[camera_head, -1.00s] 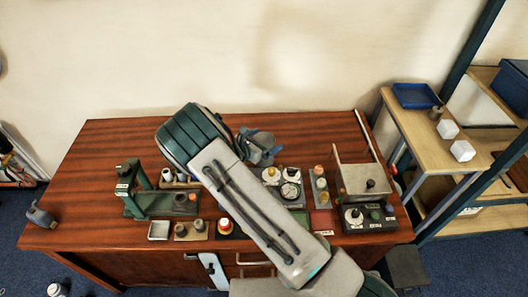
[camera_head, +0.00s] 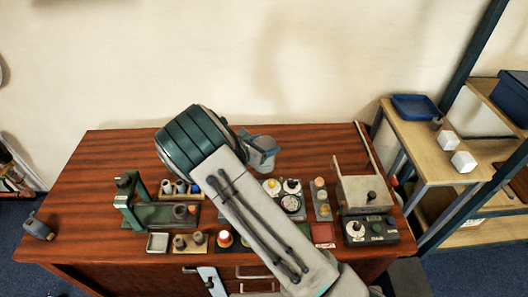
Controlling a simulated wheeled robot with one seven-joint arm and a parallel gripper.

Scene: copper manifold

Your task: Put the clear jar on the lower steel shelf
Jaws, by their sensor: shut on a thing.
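My gripper (camera_head: 262,151) shows only in part, beyond the end of my forearm and above the back of the wooden bench. Its fingertips point away and are mostly hidden. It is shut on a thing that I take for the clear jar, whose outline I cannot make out. I see no clear jar standing elsewhere. A rack with wooden boards and steel posts stands at the right. Its upper board (camera_head: 415,131) carries a blue tray and white blocks. A lower board (camera_head: 478,233) shows beneath it, partly cut off by the frame. Which level is the lower steel shelf is unclear.
The brown bench (camera_head: 110,165) holds a green press (camera_head: 131,198), small pots, dials and a boxy device (camera_head: 362,190) near its right end. A blue tray (camera_head: 415,106) and white blocks (camera_head: 463,161) occupy the upper board. The bench's back left is clear.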

